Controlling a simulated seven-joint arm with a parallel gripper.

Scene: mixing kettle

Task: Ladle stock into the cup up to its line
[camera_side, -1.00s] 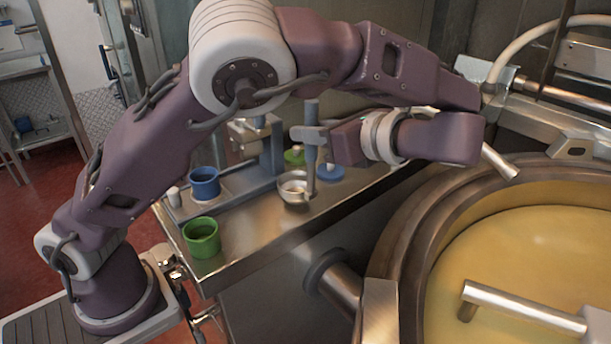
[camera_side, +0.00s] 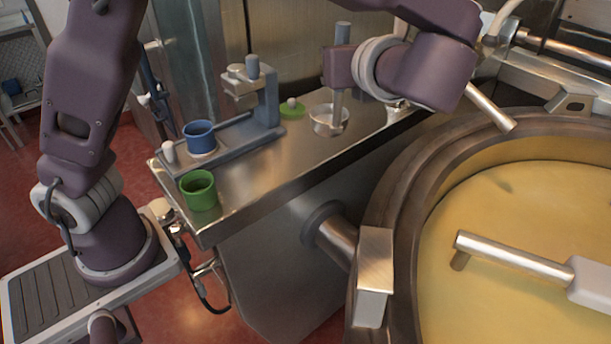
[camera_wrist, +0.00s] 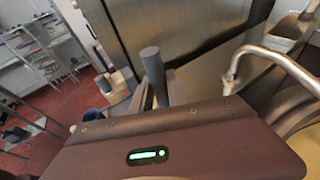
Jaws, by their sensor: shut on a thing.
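My gripper (camera_side: 341,68) is shut on the grey upright handle of the ladle (camera_side: 342,36). The handle also shows in the wrist view (camera_wrist: 152,68). The ladle's steel bowl (camera_side: 329,122) hangs low over the far right part of the steel table; I cannot tell whether it touches the table or holds anything. A blue cup (camera_side: 199,140) stands on a grey-blue fixture, and a green cup (camera_side: 198,192) stands on the table in front of it. No fill line can be made out on either. Yellow stock (camera_side: 540,215) fills the large kettle (camera_side: 392,215) at right.
The grey-blue fixture (camera_side: 268,100) has an upright post behind the blue cup. A green lid (camera_side: 292,109) lies left of the ladle bowl. A metal bar (camera_side: 515,255) crosses over the stock, and a steel spout (camera_side: 490,107) hangs near the kettle rim. The table's front middle is clear.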

